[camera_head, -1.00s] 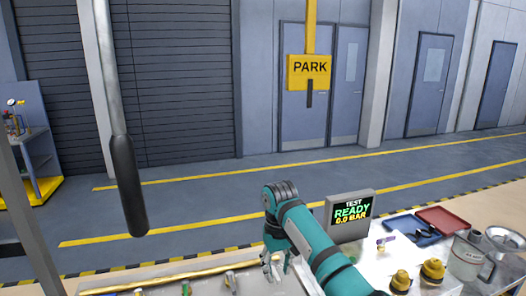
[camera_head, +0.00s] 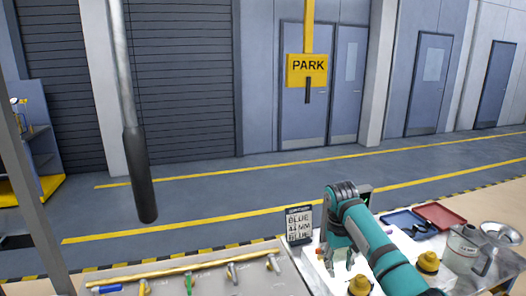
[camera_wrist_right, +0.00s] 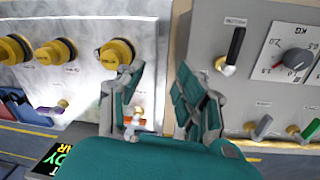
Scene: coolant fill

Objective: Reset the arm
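My right gripper (camera_head: 340,262) hangs over the bench in the head view, just left of the yellow caps (camera_head: 427,262). In the right wrist view its two fingers (camera_wrist_right: 160,75) stand apart with nothing between them. There the left fingertip shows close to a yellow cap (camera_wrist_right: 117,53); I cannot tell whether they touch. My left arm and gripper are not in view.
A small card (camera_head: 299,225) stands left of my right arm. A panel with valve levers (camera_head: 232,271) lies further left. Trays (camera_head: 440,216), a clear jug (camera_head: 466,248) and a metal bowl (camera_head: 501,232) are right. A dark-handled rod (camera_head: 140,175) hangs left.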

